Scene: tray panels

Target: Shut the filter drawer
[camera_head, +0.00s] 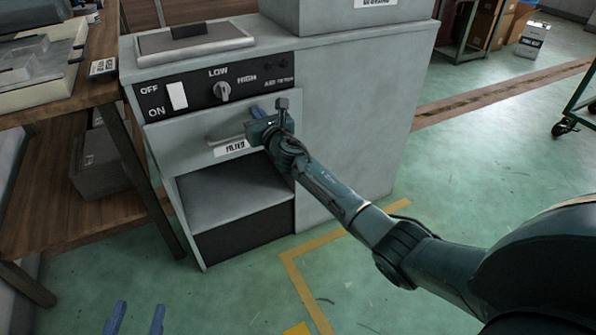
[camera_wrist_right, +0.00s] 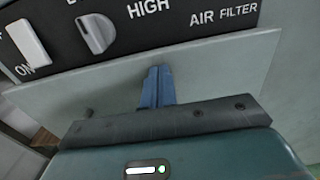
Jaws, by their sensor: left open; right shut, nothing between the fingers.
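The drawer front looks close to the machine body; I cannot tell whether a small gap is left. My right gripper (camera_head: 257,111) is shut and empty, its blue fingertips at the drawer front, right of the handle. In the right wrist view the fingers (camera_wrist_right: 157,82) are together against or just before the drawer front (camera_wrist_right: 215,72); contact is unclear. My left gripper (camera_head: 136,318) is open and empty at the bottom left, over the floor.
Above the drawer is a black control panel (camera_head: 200,97) with a white switch (camera_head: 177,96) and a knob (camera_head: 222,92). An open recess (camera_head: 235,190) lies below the drawer. A wooden bench (camera_head: 85,75) stands close on the left. The green floor in front is clear.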

